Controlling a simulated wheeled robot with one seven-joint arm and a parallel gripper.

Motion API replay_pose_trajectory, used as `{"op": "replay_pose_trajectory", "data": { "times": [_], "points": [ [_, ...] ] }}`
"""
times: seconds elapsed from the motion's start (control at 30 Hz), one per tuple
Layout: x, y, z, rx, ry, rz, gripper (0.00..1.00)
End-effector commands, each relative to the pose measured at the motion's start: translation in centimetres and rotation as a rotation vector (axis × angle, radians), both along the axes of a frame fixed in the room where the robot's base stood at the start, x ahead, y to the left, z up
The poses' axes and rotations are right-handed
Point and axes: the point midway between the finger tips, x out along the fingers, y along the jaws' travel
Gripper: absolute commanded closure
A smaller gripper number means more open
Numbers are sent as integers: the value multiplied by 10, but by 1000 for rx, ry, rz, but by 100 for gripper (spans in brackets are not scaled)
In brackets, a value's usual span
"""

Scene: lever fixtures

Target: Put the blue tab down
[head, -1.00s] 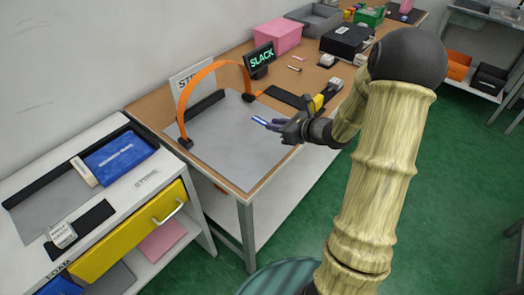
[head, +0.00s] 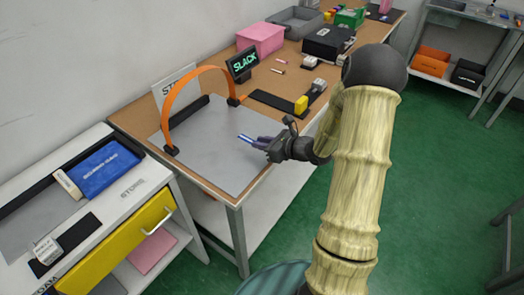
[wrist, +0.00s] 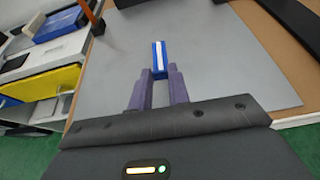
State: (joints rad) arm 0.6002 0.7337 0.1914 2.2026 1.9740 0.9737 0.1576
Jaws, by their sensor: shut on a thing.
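The blue tab (head: 246,138) is a small blue piece with a white stripe. It sticks out beyond the fingers of my gripper (head: 262,142) over the right part of the grey mat (head: 205,165). In the wrist view, the purple fingers of my gripper (wrist: 159,76) are shut on the near end of the blue tab (wrist: 159,55), which points away from me. Grey mat surface (wrist: 215,55) lies behind it. I cannot tell whether the tab touches the mat or hangs just above it.
An orange arch (head: 198,72) stands over the mat's left and back side. A dark sign reading SLACK (head: 243,63) stands behind. The middle of the mat is clear.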

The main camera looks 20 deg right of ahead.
Motion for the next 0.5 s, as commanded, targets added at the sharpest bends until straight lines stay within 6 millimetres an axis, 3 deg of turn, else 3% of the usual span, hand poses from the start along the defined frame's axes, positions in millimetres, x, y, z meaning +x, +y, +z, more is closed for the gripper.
{"op": "replay_pose_trajectory", "data": {
  "times": [0.3, 0.5],
  "points": [
    [0, 1, -35, 2, 4, 1, 100],
    [0, 0, -37, 0, 0, 0, 100]
  ]
}}
